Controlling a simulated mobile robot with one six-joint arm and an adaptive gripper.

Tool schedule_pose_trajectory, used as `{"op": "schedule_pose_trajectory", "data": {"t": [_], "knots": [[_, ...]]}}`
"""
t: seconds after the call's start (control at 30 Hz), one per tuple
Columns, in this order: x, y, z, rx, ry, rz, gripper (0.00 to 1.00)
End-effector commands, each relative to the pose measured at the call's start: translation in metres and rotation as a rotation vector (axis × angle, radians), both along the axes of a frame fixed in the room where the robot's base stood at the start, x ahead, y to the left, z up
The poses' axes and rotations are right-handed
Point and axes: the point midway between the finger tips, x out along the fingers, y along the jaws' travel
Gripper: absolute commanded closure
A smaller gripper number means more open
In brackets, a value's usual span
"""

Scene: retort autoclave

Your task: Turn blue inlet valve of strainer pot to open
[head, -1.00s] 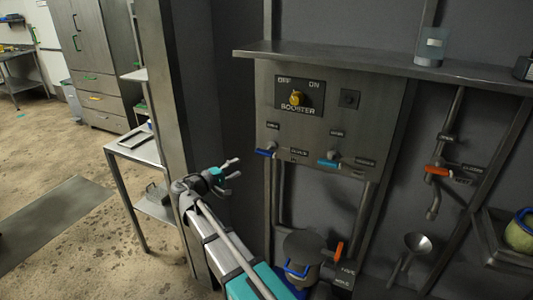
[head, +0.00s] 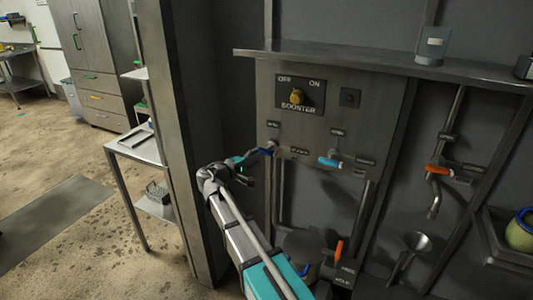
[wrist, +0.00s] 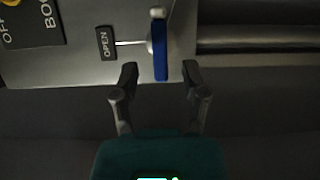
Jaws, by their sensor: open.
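A blue valve lever (head: 267,151) sits on the left of the grey panel. It fills the top middle of the wrist view (wrist: 161,52), beside a dark OPEN label (wrist: 107,43) joined to its pivot by a white line. The lever runs across that line, not along it. My gripper (head: 251,160) is at the lever. In the wrist view my gripper (wrist: 158,80) is open, with the lever's free end between its fingertips; whether either finger touches it I cannot tell. The strainer pot (head: 303,243) is low beneath the panel, partly hidden by my arm.
A cyan lever (head: 329,162) is on the same panel to the right, below a yellow booster knob (head: 296,96). An orange lever (head: 339,250) stands beside the pot. A shelf (head: 370,60) juts out above. A dark post (head: 180,130) rises left of my arm.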

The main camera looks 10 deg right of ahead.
Motion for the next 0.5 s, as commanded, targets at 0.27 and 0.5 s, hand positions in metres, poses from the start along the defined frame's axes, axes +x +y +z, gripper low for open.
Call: {"op": "schedule_pose_trajectory", "data": {"t": [0.27, 0.5], "knots": [[0.02, -0.032, 0.0, 0.0, 0.0, -0.001, 0.43], [0.028, -0.045, 0.0, 0.0, 0.0, -0.001, 0.43]]}}
